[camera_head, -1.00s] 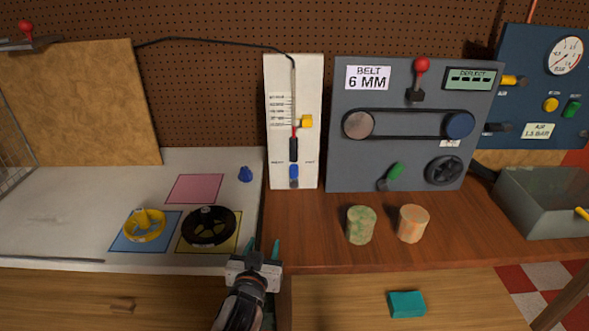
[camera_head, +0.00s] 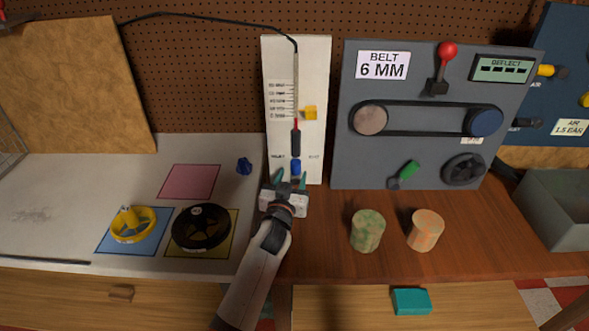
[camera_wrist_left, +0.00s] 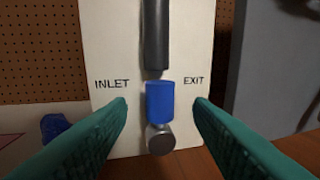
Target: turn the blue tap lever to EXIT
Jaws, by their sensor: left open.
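The blue tap lever (camera_wrist_left: 160,101) sits at the foot of the white gauge board (camera_wrist_left: 108,60), below a dark tube. It stands upright midway between the printed words INLET on the left and EXIT on the right, with a round metal knob (camera_wrist_left: 159,139) under it. In the head view the lever (camera_head: 296,167) shows just beyond my left gripper (camera_head: 291,180). My left gripper is open, its two teal fingers on either side of the lever in the left wrist view (camera_wrist_left: 160,125), apart from it. My right gripper does not show.
A grey belt panel (camera_head: 430,160) stands just right of the gauge board. Two round blocks, greenish (camera_head: 367,230) and orange (camera_head: 425,230), stand on the wooden top. Yellow (camera_head: 133,225) and black (camera_head: 201,227) rotor rings lie on mats at left, near a small blue piece (camera_head: 244,166).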

